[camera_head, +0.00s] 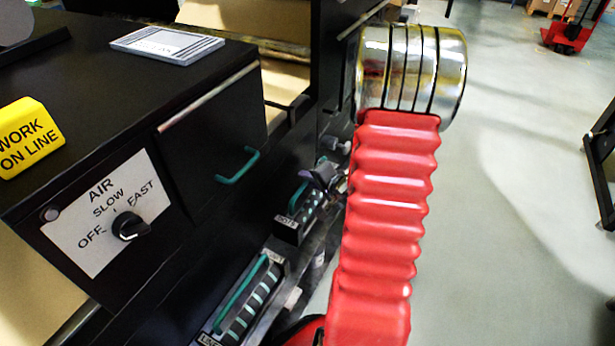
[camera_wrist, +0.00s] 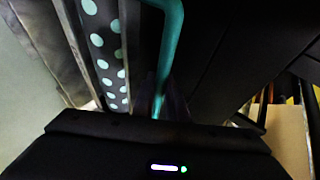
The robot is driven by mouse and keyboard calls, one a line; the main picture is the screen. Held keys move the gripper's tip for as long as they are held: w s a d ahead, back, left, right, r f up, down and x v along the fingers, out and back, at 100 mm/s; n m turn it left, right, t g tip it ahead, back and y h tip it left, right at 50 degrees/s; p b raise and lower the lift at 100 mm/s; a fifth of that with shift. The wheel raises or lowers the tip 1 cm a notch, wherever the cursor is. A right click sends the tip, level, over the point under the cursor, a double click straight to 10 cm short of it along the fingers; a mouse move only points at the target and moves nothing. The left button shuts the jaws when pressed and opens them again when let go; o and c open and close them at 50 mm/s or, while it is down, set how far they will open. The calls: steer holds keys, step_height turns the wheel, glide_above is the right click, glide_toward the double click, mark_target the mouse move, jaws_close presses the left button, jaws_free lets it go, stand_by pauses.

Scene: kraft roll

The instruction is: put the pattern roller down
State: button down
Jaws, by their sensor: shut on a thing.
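The dotted pattern roller (camera_head: 309,212) is dark with pale green dots and has a teal handle (camera_head: 297,198). It is in or just over a black holder with a white label (camera_head: 286,222), low beside the black machine. I cannot tell whether it rests there. My gripper (camera_head: 325,174) is at the far end of this handle, shut on it, partly behind my red arm. In the wrist view, the dotted roller (camera_wrist: 107,50) runs along the upper left, and its teal handle (camera_wrist: 171,45) comes down between my dark fingers, whose tips are hard to see.
A striped roller (camera_head: 243,312) with a teal handle sits in a nearer holder. The black machine has a drawer with a teal pull (camera_head: 238,167), an air knob (camera_head: 130,226) and a yellow sign (camera_head: 28,138). Grey floor (camera_head: 510,200) is open at right; a red pallet truck (camera_head: 572,33) stands far off.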

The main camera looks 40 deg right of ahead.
mark_target(313, 195)
steer(key=shift+f, duration=1)
steer(key=shift+f, duration=2.2)
steer(key=c, duration=1.8)
jaws_free()
steer(key=shift+f, duration=0.1)
steer(key=shift+o, duration=0.2)
steer(key=shift+s+r, duration=0.35)
steer(key=shift+s, duration=0.1)
steer(key=v, duration=1.1)
